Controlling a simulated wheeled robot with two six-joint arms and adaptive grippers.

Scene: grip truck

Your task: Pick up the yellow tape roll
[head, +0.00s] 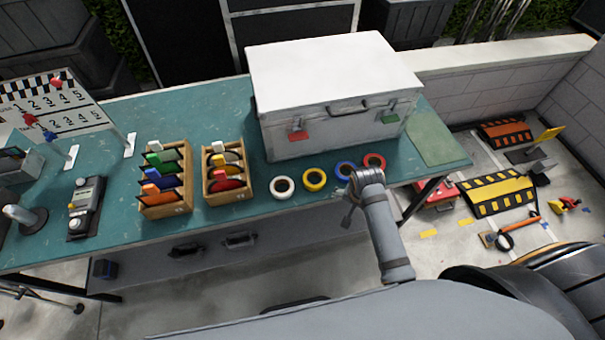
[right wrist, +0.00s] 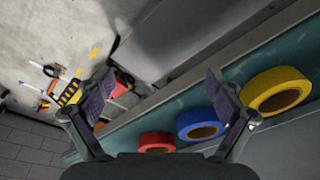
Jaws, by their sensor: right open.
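The yellow tape roll (head: 315,179) lies flat on the teal table top between the white roll and the blue roll. In the right wrist view the yellow tape roll (right wrist: 275,91) is at the right, outside the right fingertip. My right gripper (right wrist: 157,85) is open with nothing between its fingers. In the head view my right gripper (head: 362,188) is at the table's front edge, right of the yellow roll and close to the blue roll, and its fingers are partly hidden by my arm. My left gripper is not in view.
A white tape roll (head: 282,187), a blue roll (head: 345,170) and a red roll (head: 374,162) share the row. A large white case (head: 330,85) stands behind them. Wooden racks (head: 229,187) stand to the left. The teal table (head: 110,215) has a front edge near my gripper.

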